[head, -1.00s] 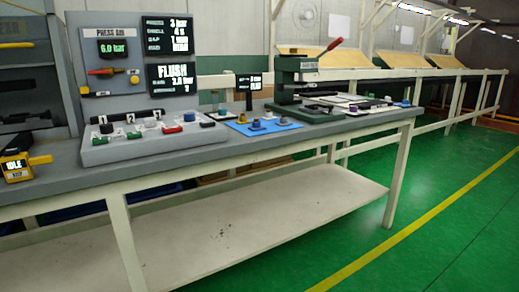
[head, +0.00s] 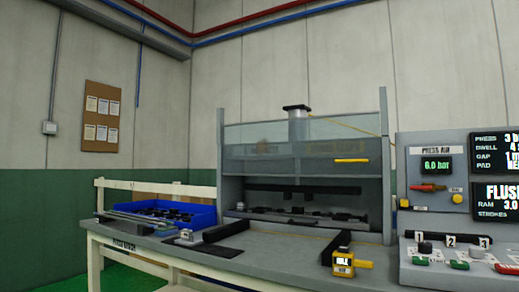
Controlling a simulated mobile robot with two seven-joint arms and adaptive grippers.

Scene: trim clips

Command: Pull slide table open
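A grey press station (head: 305,165) with a clear upper guard stands on the workbench in the middle of the head view. Its lower opening is dark and holds a bed with several dark parts (head: 300,215); this may be the slide table, but I cannot tell for sure. A yellow bar (head: 350,160) shows on the front of the station's grey panel. Neither of my grippers is in view.
A blue bin (head: 165,218) with dark parts stands on the bench at left. A yellow device (head: 347,261) sits near the front edge. A control panel (head: 437,190) stands at right. The bench top (head: 270,262) between is mostly clear.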

